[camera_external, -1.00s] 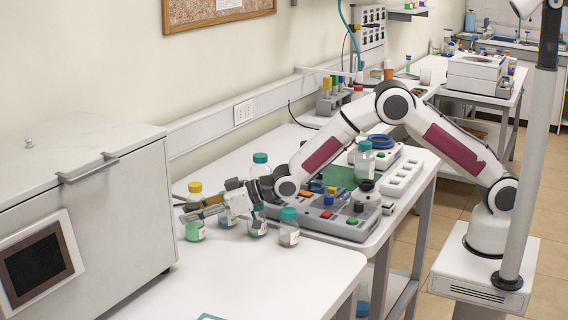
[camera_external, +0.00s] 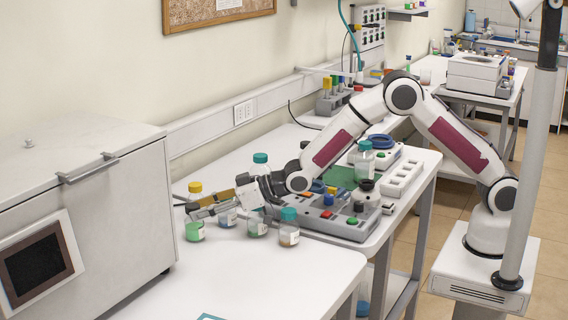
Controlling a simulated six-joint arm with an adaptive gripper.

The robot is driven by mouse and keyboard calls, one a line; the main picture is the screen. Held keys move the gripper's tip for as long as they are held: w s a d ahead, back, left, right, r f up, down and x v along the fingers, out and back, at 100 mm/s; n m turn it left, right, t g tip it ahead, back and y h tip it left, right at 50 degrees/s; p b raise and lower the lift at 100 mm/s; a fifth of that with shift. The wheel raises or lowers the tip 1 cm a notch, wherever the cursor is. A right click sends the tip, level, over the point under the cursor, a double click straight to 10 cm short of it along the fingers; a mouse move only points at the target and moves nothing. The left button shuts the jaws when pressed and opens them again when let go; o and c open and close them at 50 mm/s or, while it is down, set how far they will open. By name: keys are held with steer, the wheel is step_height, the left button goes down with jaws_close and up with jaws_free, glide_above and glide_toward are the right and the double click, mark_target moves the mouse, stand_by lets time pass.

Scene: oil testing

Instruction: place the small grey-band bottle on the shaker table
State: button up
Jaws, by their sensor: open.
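My gripper (camera_external: 192,211) is open, with its fingers pointing left above a group of small bottles on the white bench. A bottle with green contents (camera_external: 195,232) stands below the fingertips. I cannot tell which has the grey band. A green surface (camera_external: 340,177), perhaps the shaker table, lies behind a grey button console; a teal-capped bottle (camera_external: 364,165) stands at its right.
The grey console (camera_external: 345,232) with coloured buttons lies right of the bottles. A taller teal-capped bottle (camera_external: 260,160) stands behind my gripper. A large white cabinet (camera_external: 90,220) stands at left. The front bench (camera_external: 255,280) is mostly clear.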

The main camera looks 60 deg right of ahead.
step_height(320, 180, up, 8)
steer(key=s+d, duration=0.1)
steer(key=shift+s+f, duration=0.15)
steer(key=shift+s, duration=0.1)
stand_by(0.7)
steer(key=s+d+r+m+g+h, duration=0.1)
steer(key=s+d+r+h, duration=0.15)
steer(key=s+d, duration=0.5)
steer(key=s+d+r+m+h, duration=0.1)
steer(key=s+d+r, duration=0.3)
steer(key=d, duration=0.6)
steer(key=s+d+r+m+g+h, duration=0.1)
steer(key=s+d+r+m+h, duration=0.15)
steer(key=s+d, duration=0.45)
steer(key=s+d+f+g, duration=0.1)
steer(key=s+d, duration=0.3)
steer(key=s, duration=0.5)
steer(key=s+d+f+m+g+h, duration=0.1)
steer(key=s+d, duration=0.3)
steer(key=s, duration=0.6)
steer(key=s+d+f+g, duration=0.2)
steer(key=s+d, duration=0.2)
steer(key=s, duration=0.5)
steer(key=shift+s+d+f+m, duration=0.2)
steer(key=shift+d+f+m, duration=0.1)
steer(key=shift+f+m, duration=0.1)
